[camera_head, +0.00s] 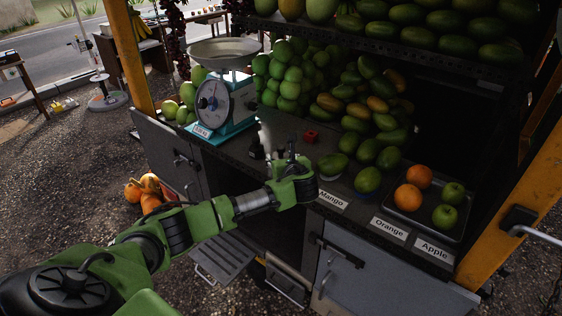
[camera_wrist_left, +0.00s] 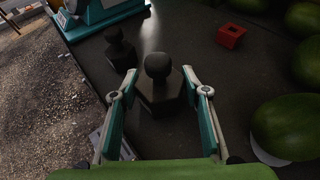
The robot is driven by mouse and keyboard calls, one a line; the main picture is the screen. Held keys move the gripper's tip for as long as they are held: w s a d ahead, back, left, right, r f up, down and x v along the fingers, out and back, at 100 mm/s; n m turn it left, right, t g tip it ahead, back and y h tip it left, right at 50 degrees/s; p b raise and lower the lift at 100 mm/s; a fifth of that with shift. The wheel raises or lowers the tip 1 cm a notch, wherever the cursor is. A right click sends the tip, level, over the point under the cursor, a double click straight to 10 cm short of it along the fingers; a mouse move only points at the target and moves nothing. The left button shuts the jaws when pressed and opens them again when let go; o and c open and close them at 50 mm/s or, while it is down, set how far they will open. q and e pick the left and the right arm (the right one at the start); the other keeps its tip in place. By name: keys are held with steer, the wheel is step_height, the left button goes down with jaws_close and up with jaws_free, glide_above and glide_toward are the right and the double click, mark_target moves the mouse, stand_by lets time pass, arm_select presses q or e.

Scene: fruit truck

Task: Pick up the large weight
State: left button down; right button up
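The large weight (camera_wrist_left: 158,88), dark with a round knob on a hexagonal body, stands upright on the dark counter (camera_wrist_left: 190,30) in the left wrist view. A smaller dark weight (camera_wrist_left: 120,50) stands behind it to the left; it also shows in the head view (camera_head: 257,149). My left gripper (camera_wrist_left: 159,75) is open, with one finger on each side of the large weight. I cannot tell whether either finger touches it. In the head view my left gripper (camera_head: 280,155) is at the counter's front, and the arm largely hides the large weight. My right gripper is not in view.
A teal scale (camera_head: 220,100) with a metal pan stands left of the weights. A small red block (camera_head: 311,136) lies behind them. Green mangoes (camera_head: 368,180) sit close on the right. A tray (camera_head: 412,218) holds oranges and apples. Shelves of fruit rise behind.

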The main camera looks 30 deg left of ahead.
arm_select(q)
steer(key=shift+w+r, duration=0.1)
steer(key=shift+r, duration=0.15)
steer(key=shift+a+f, duration=0.1)
